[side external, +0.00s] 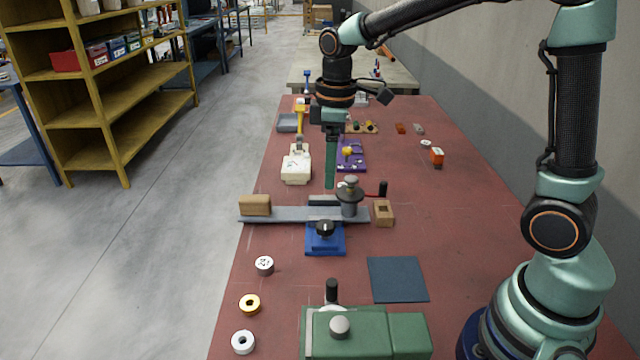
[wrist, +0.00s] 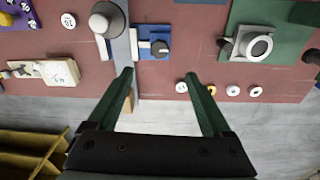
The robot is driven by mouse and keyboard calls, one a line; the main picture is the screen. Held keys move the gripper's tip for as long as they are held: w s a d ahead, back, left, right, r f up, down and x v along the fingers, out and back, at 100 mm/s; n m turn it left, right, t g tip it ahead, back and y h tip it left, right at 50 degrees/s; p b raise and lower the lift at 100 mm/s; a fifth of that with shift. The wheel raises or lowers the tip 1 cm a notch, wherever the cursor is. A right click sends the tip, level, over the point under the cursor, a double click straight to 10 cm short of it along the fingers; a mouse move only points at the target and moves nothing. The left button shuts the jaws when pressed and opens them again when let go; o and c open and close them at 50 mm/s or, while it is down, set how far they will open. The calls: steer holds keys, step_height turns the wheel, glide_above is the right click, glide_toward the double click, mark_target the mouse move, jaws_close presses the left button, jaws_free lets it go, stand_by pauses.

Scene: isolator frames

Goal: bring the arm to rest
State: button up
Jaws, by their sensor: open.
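My gripper (side external: 331,183) hangs pointing down above the red bench (side external: 470,250), over its middle part. In the wrist view its two green fingers (wrist: 159,75) are spread wide apart with nothing between them. In the side view the fingers overlap into one strip. They appear behind the grey bar fixture (side external: 278,214); their exact height above the bench is hard to tell. My arm is raised and reaches from the right side across the back of the bench.
Near the gripper stand a grey knobbed post (side external: 350,198), a blue block with a black knob (side external: 325,242), a cream box (side external: 296,165) and a purple plate (side external: 351,158). A green machine (side external: 345,332) is in front. A dark blue mat (side external: 398,279) lies flat. The bench's right middle is mostly clear.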

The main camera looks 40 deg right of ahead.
steer(key=s+d+r+m+t, duration=0.1)
steer(key=s+r+m+t, duration=0.45)
steer(key=s+m, duration=0.4)
steer(key=n+g, duration=0.6)
steer(key=n, duration=0.5)
glide_above(325, 224)
step_height(325, 224, down, 8)
steer(key=shift+m, duration=0.25)
step_height(325, 224, down, 11)
steer(key=shift+f, duration=0.2)
jaws_close()
